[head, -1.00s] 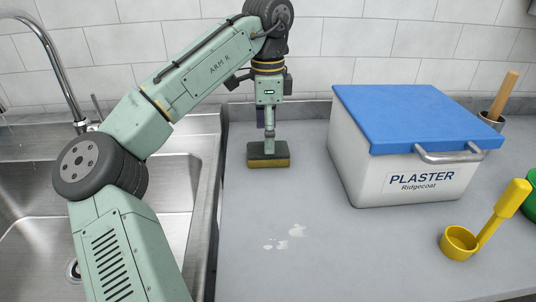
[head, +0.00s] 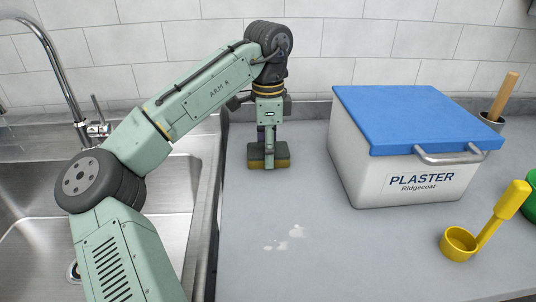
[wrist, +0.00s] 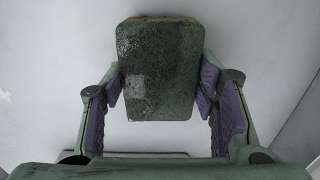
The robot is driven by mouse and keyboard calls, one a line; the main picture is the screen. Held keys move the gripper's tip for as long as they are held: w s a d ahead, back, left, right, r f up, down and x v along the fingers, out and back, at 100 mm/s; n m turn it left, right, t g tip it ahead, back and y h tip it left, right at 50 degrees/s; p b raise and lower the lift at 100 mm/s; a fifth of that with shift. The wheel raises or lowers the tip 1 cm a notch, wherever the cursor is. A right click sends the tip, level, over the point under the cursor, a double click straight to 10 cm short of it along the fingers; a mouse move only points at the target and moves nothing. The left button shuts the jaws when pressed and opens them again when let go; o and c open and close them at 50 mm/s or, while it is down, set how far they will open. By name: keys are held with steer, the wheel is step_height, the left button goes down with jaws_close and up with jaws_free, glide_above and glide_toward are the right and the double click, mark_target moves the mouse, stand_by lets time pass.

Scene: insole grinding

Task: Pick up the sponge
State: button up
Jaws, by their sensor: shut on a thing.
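The sponge (head: 269,162), with a dark green top and a yellow lower layer, is on the grey counter near the back, just right of the sink edge. My gripper (head: 269,148) is over it, pointing down. In the wrist view the sponge (wrist: 160,70) shows its dark, speckled green face between the two purple-padded fingers of my gripper (wrist: 160,95). The fingers are shut on its sides. I cannot tell whether the sponge's underside is touching the counter.
A white plaster box (head: 385,178) with a blue lid (head: 415,118) stands to the right. A yellow scoop (head: 460,243) lies at the front right. A steel sink (head: 172,190) and faucet (head: 55,70) are at the left. The front middle counter is clear apart from white splashes (head: 290,237).

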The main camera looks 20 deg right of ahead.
steer(key=shift+c, duration=0.7)
steer(key=shift+r, duration=0.15)
steer(key=shift+r, duration=0.65)
step_height(320, 180, up, 2)
steer(key=shift+s, duration=0.15)
steer(key=s+a+b, duration=0.1)
steer(key=s, duration=0.4)
steer(key=s+a+r+b, duration=0.1)
steer(key=s+a, duration=0.1)
steer(key=s, duration=0.3)
steer(key=s+a+b, duration=0.1)
steer(key=s, duration=0.4)
steer(key=shift+a+r, duration=0.2)
steer(key=shift+a, duration=0.1)
steer(key=shift+o, duration=1)
steer(key=c, duration=0.4)
steer(key=shift+c, duration=0.2)
